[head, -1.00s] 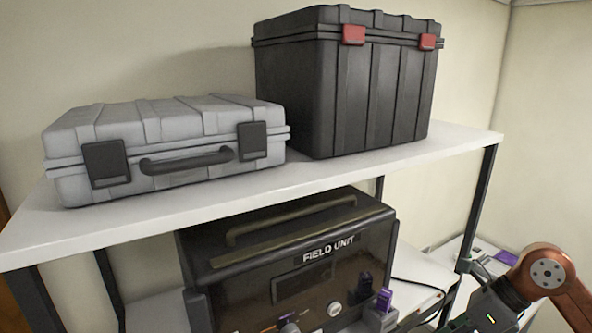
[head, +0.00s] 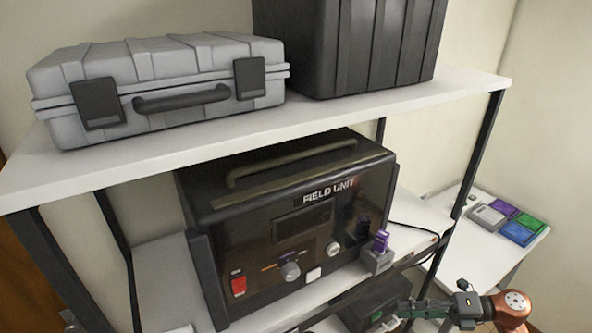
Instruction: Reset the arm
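My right arm comes in at the bottom right, and its gripper (head: 408,309) points left, below and in front of the shelf's lower level. Whether its fingers are open or shut is too small to tell. I see nothing held in it. My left gripper is not in view. The black Field Unit (head: 290,215) stands on the lower shelf (head: 165,265), with a red switch, knobs and a dark display on its front. A small grey holder with a purple piece (head: 379,254) sits at its right front corner, apart from my gripper.
A grey case (head: 160,90) and a tall black case (head: 350,45) stand on the white upper shelf (head: 330,113). A side table (head: 490,252) at the right holds purple, green and blue blocks and a grey item. A dark box (head: 372,305) lies below the lower shelf, near my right gripper.

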